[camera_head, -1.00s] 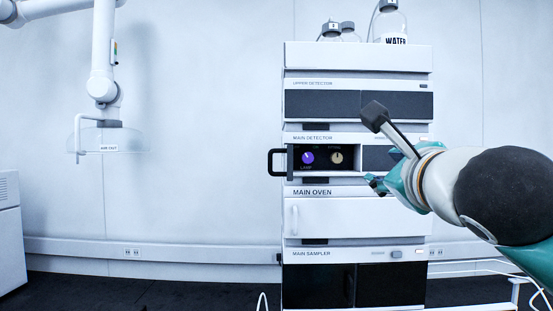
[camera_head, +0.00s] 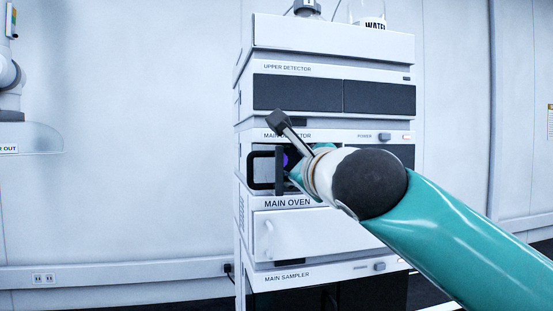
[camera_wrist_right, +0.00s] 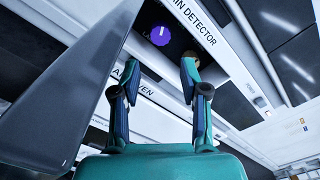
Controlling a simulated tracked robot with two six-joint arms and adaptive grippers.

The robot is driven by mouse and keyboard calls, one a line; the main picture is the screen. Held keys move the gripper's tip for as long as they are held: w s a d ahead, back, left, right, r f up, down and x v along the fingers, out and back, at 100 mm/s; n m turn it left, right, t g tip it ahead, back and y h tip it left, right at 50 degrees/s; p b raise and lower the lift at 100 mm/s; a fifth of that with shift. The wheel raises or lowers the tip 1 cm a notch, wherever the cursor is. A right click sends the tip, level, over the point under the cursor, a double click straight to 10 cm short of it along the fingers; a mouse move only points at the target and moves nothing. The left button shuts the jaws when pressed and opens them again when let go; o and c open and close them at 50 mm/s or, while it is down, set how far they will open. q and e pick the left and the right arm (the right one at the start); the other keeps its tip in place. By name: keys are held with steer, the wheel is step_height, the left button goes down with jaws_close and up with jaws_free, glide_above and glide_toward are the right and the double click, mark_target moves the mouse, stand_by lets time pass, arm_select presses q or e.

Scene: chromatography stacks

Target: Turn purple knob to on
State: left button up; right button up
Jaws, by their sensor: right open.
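The purple knob (camera_wrist_right: 160,35) with a white pointer mark is on the dark panel of the main detector (camera_head: 289,135). In the head view only a sliver of the knob (camera_head: 286,160) shows between the door handle and my right gripper. My right gripper (camera_wrist_right: 161,63) is open and empty. Its two fingertips are spread just short of the purple knob, apart from it in the wrist view. In the head view my right wrist and arm hide most of the panel. My left gripper is not in view.
A dark door handle (camera_head: 252,168) stands out at the left of the main detector. A large grey panel (camera_wrist_right: 75,85) lies close along the left of my right gripper. A beige knob (camera_wrist_right: 207,62) is partly behind the right fingertip. The main oven (camera_head: 287,203) is below.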

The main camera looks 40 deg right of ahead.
steer(key=p+x, duration=0.3)
steer(key=x, duration=0.9)
steer(key=shift+w+d+f, duration=0.1)
steer(key=shift+w+d, duration=0.05)
steer(key=shift+w, duration=0.1)
